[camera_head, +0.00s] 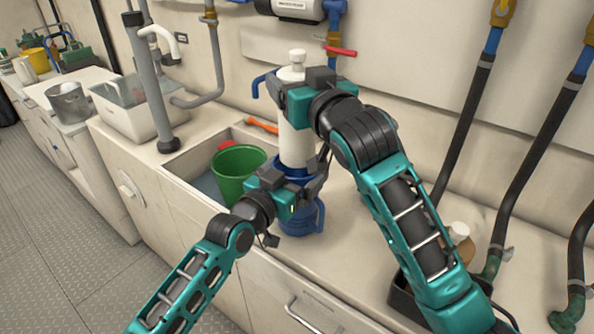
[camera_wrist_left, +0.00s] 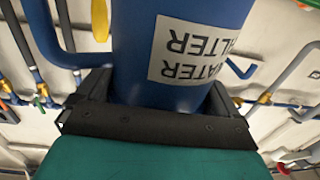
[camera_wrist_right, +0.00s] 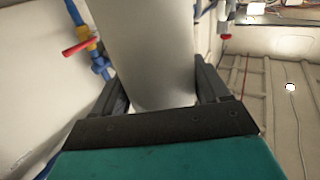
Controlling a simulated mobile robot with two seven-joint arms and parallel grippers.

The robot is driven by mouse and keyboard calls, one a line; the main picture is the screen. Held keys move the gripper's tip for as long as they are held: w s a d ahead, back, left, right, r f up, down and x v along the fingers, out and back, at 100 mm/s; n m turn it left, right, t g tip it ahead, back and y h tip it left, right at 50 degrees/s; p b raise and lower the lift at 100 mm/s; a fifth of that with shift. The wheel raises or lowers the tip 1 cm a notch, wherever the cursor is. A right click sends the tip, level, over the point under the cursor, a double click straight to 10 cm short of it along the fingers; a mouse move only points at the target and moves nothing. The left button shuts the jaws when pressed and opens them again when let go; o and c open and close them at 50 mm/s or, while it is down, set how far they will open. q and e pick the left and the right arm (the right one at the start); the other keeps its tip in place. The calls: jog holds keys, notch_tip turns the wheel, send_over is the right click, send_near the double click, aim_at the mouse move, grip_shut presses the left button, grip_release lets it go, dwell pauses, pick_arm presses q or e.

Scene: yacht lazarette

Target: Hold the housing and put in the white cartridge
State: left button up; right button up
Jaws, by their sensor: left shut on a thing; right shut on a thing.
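The blue housing (camera_head: 299,222) stands upright on the counter, right of the sink. My left gripper (camera_head: 300,185) is shut around it; the left wrist view shows the blue body (camera_wrist_left: 135,40) between the fingers, with a white label upside down. The white cartridge (camera_head: 297,148) is upright directly above the housing. My right gripper (camera_head: 298,90) is shut on its upper part, and the pale cylinder also fills the jaws in the right wrist view (camera_wrist_right: 150,60). The cartridge's lower end meets the housing's top; the left gripper partly hides this, so I cannot tell how deep it sits.
A green bucket (camera_head: 238,172) stands in the sink (camera_head: 185,165) just left of the housing. An orange-handled tool (camera_head: 262,126) lies behind. A grey pipe (camera_head: 150,80) and a white bin (camera_head: 130,108) are left. Dark hoses (camera_head: 465,130) run down the wall at right.

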pick_arm(q)
jog(key=shift+f, duration=0.1)
pick_arm(e)
jog(key=shift+f, duration=3.95)
jog(key=o, duration=1.5)
jog(key=v, duration=1.2)
pick_arm(q)
jog(key=o, duration=0.9)
jog(key=shift+c, duration=0.2)
